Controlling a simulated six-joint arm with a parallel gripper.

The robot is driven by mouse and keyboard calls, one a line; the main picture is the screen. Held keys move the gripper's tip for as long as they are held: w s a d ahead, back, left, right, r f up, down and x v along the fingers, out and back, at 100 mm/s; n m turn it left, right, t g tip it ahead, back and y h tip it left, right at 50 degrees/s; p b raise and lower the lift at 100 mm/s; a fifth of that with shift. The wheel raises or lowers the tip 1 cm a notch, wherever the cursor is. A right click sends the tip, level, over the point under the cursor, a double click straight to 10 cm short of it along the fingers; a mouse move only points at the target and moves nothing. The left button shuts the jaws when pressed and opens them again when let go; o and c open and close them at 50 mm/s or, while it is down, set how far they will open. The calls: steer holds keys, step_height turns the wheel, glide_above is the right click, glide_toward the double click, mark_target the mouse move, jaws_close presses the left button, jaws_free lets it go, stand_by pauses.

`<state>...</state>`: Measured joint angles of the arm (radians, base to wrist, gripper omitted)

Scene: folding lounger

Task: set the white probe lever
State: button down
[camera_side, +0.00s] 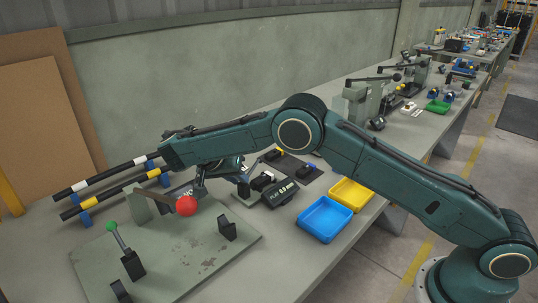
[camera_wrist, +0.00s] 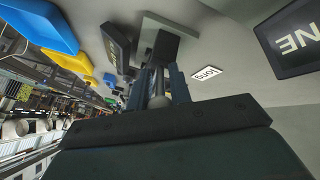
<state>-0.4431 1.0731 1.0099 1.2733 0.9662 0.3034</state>
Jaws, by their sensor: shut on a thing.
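My gripper (camera_wrist: 160,85) is shut on a pale grey upright shaft (camera_wrist: 157,97) in the wrist view. The shaft appears to be a lever that rises by a dark block (camera_wrist: 163,46) on a grey base (camera_wrist: 178,24). Its knob and full colour are hidden between the jaws. A small white label reading "long" (camera_wrist: 208,73) lies beside it.
A digital readout (camera_side: 279,192), a blue tray (camera_side: 325,219) and a yellow tray (camera_side: 351,193) stand to the right. A metal plate (camera_side: 185,262) at front left carries a green-knobbed lever (camera_side: 115,238) and a red ball (camera_side: 187,206). White-banded (camera_side: 100,181) and yellow-banded (camera_side: 110,194) rods lie at left.

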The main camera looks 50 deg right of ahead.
stand_by(0.4)
steer(key=c, duration=1.3)
jaws_free()
steer(key=shift+d+r+y, duration=0.2)
steer(key=shift+d+y, duration=0.1)
steer(key=shift+y, duration=0.65)
steer(key=shift+d+r+y, duration=0.15)
steer(key=shift+d+y, duration=0.15)
steer(key=shift+y, duration=0.65)
steer(key=shift+d+y, duration=0.3)
steer(key=shift+y, duration=0.55)
steer(key=shift+d+y, duration=0.25)
steer(key=shift+y, duration=0.6)
step_height(320, 180, up, 15)
steer(key=shift+s+d+r+n+t, duration=0.7)
steer(key=shift+s+r, duration=0.85)
steer(key=shift+s, duration=1.1)
steer(key=shift+s+d+r+n+t, duration=0.15)
steer(key=shift+s+d+r+n, duration=0.25)
steer(key=shift+s+r+n, duration=1.15)
steer(key=shift+s+d+r+n+t, duration=0.4)
steer(key=shift+s+r, duration=1.2)
steer(key=shift+s, duration=2.15)
